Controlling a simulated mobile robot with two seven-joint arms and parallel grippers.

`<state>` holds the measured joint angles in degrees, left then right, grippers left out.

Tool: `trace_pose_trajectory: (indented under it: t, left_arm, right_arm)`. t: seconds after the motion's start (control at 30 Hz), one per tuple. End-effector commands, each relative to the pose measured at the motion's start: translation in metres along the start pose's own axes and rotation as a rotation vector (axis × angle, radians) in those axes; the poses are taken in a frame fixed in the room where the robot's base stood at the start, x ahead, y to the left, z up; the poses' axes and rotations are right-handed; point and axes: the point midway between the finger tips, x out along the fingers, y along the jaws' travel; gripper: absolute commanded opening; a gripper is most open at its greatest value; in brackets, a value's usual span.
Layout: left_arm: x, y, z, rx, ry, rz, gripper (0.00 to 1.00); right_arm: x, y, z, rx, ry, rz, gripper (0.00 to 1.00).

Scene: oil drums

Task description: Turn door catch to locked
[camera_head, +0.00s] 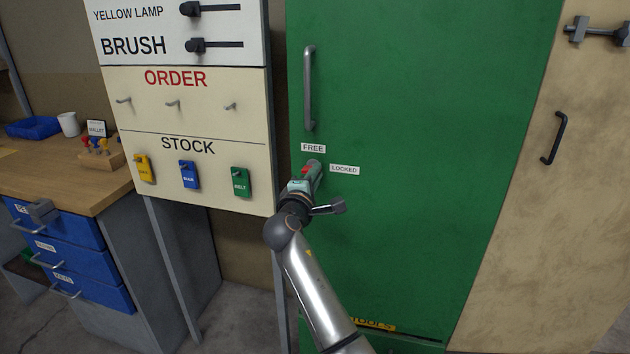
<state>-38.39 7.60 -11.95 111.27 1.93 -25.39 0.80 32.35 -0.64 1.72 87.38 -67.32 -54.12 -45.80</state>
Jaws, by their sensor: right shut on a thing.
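The green door (430,130) fills the middle of the head view, with a grey vertical handle (308,90). Below the handle is the door catch (314,166), a small grey and red piece between a FREE label (313,148) above and a LOCKED label (345,169) to its right. My right gripper (308,178) is shut on the catch. The gripper and wrist hide most of the catch, and the catch appears to point up toward FREE, though its exact angle is hard to tell. My left gripper is not in view.
Left of the door stands a board (190,105) with hooks and yellow, blue and green tags. A wooden bench (50,180) with blue drawers is at far left. A beige door (560,190) with a black handle (554,138) is at right.

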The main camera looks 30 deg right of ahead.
Motion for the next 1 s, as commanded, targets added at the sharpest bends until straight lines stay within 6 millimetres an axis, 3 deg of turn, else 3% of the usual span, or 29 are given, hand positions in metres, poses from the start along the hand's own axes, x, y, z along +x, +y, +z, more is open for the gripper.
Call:
trace_pose_trajectory:
  t: [0.3,0.87,0.9,1.0]
  left_arm:
    - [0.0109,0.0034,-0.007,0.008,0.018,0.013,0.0]
    - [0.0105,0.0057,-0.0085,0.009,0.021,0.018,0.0]
    - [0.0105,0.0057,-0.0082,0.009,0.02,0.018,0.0]
    - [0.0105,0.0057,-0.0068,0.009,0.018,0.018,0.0]
  right_arm:
    - [0.0001,-0.0036,-0.0003,0.13,0.0,0.0,0.0]
    - [0.0001,-0.003,-0.0001,0.16,0.0,-0.001,0.0]
    - [0.0001,-0.0031,-0.0001,0.16,0.0,-0.001,0.15]
    - [0.0001,-0.003,-0.0002,0.159,0.0,-0.001,0.26]
